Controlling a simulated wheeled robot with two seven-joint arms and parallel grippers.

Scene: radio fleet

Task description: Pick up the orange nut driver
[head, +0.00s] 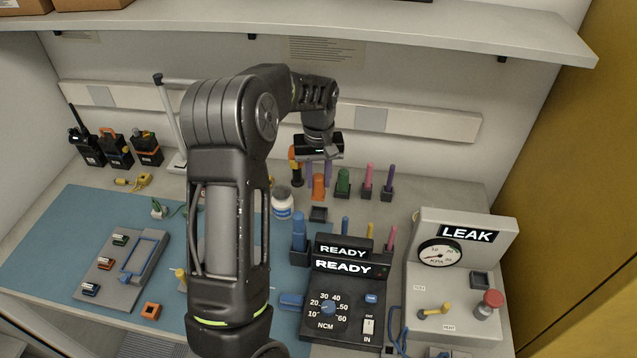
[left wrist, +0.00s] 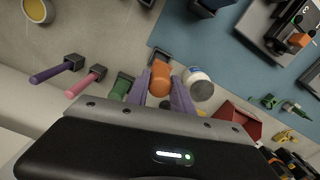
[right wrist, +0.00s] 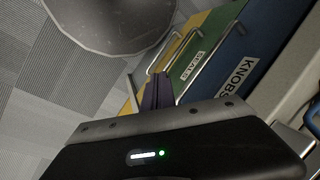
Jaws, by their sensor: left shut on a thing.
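The orange nut driver (head: 319,186) is between the fingers of my left gripper (head: 318,171) in the head view. In the left wrist view, its rounded orange end (left wrist: 160,79) shows between the two grey-purple fingertips, and the gripper is shut on it. The rest of the driver is hidden by the gripper. A small dark square holder (head: 318,214) lies just in front of the driver, and its top looks empty. My right gripper (right wrist: 157,92) shows only in the right wrist view, with its fingers together and nothing visible between them.
Green (head: 343,182), pink (head: 367,178) and purple (head: 388,180) drivers stand in holders to the right. A white bottle (head: 282,205) stands close at left. The READY unit (head: 345,300) and LEAK tester (head: 460,270) are in front. A shelf (head: 330,25) overhangs the back.

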